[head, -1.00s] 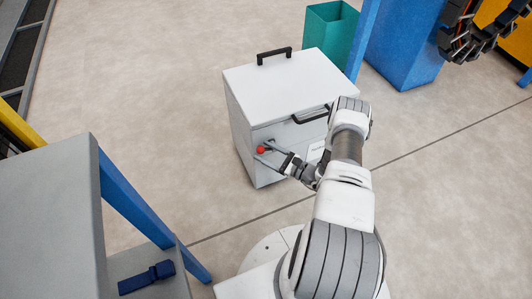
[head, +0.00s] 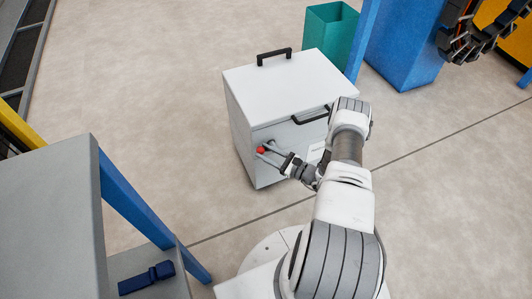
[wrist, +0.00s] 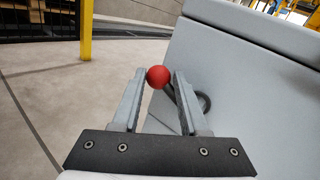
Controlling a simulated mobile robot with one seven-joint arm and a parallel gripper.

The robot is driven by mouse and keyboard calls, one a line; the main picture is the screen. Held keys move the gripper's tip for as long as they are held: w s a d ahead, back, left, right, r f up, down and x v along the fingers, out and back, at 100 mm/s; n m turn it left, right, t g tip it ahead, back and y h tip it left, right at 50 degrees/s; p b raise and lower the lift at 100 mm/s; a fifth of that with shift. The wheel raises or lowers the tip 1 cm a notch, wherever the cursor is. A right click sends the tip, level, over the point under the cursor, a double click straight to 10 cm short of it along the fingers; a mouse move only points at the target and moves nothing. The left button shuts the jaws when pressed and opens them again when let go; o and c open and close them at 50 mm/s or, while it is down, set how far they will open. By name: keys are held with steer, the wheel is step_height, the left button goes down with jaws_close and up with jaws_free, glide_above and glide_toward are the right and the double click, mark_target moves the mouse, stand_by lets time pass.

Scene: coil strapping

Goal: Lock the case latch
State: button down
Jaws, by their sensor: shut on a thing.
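The case (head: 262,108) is a pale grey box on the floor, with its lid down and a black handle on top. Its latch has a red ball knob (head: 261,150) on the front face, near the left edge. In the wrist view the red knob (wrist: 158,76) sits between my fingertips, with a dark lever and round pivot (wrist: 203,103) behind it, partly hidden by the right finger. My gripper (head: 265,152) is shut on the knob; it also shows in the wrist view (wrist: 157,80).
A grey table with blue legs (head: 150,205) stands at the left, with a dark blue tool (head: 147,277) on its lower shelf. A teal bin (head: 330,37) and a blue bin (head: 405,45) stand behind the case. Floor left of the case is clear.

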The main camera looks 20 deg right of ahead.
steer(key=shift+s+a+f, duration=0.2)
steer(key=shift+s+f, duration=0.05)
steer(key=shift+f, duration=0.05)
stand_by(0.5)
